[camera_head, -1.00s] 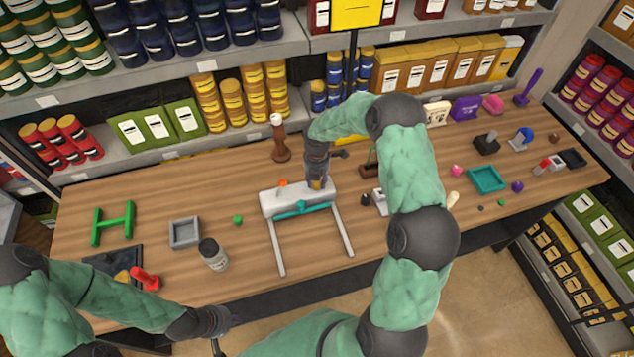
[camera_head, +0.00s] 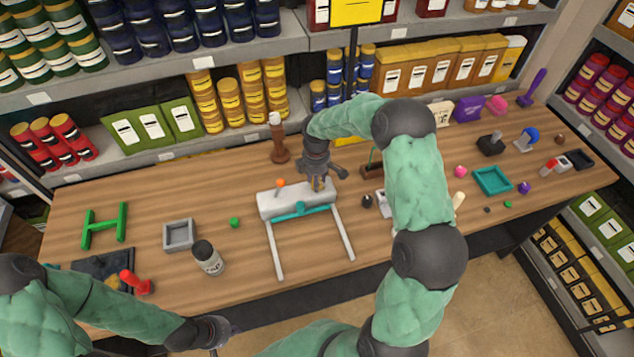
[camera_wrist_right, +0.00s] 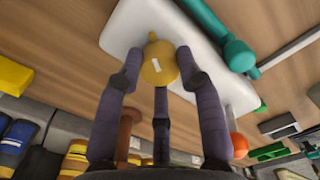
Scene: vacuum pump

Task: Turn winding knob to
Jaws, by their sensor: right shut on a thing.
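The vacuum pump (camera_head: 275,204) is a white block with a teal cylinder (camera_head: 300,209) and two grey legs, lying on the wooden table. A yellow winding knob (camera_wrist_right: 155,68) with a white mark stands on the right part of the block. My right gripper (camera_head: 319,186) comes from above, and its fingers close around this knob in the right wrist view (camera_wrist_right: 160,78).
A teal tray (camera_head: 492,180) is further right. Bare tabletop lies between the pump's legs.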

